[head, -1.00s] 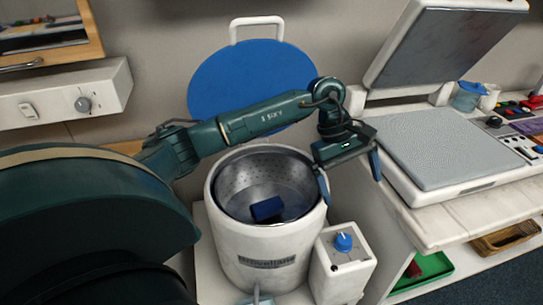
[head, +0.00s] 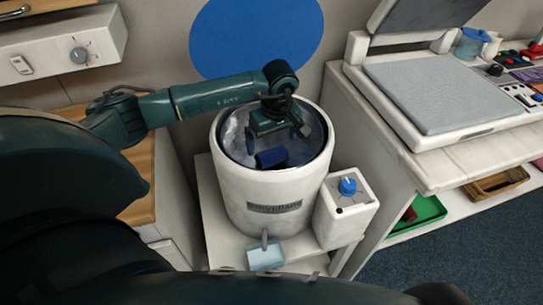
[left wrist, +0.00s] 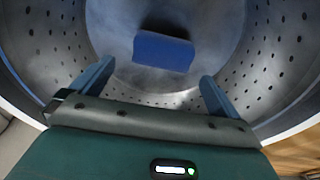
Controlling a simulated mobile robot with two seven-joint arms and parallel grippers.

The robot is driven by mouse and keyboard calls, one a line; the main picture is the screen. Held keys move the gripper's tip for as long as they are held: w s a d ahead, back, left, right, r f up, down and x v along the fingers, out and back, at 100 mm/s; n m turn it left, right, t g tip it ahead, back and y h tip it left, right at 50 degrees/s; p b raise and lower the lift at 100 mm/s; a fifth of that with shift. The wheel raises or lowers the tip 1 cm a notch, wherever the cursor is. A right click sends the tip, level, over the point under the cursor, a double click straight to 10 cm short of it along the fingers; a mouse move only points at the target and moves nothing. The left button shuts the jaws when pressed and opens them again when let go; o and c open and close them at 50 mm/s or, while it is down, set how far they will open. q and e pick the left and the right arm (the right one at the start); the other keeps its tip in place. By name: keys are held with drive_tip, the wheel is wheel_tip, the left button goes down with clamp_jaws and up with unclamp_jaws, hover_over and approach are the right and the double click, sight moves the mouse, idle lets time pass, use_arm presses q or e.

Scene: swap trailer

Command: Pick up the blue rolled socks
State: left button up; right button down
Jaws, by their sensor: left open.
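The blue rolled socks (head: 271,157) lie at the bottom of the perforated metal drum inside the white round washer (head: 273,200). They also show in the left wrist view (left wrist: 163,51), beyond the fingertips and near the top of the picture. My left gripper (head: 279,133) is at the drum's mouth, pointing down, above the socks and apart from them. In the left wrist view its two blue fingers (left wrist: 152,80) are spread wide with nothing between them. My right gripper is not in view.
A white control box with a blue knob (head: 347,187) stands right of the washer. A light blue block (head: 265,256) sits in front. The raised blue round lid (head: 256,38) is behind. A press (head: 443,95) stands on the right counter. The drum wall surrounds my left gripper.

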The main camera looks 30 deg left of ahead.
sight(272, 151)
use_arm(q)
drive_tip(key=shift+s+f+p, duration=0.1)
drive_tip(key=shift+f+p, duration=0.2)
drive_tip(key=shift+f, duration=2.5)
drive_tip(key=shift+c, duration=0.3)
drive_tip(key=c, duration=1.1)
drive_tip(key=shift+o, duration=0.2)
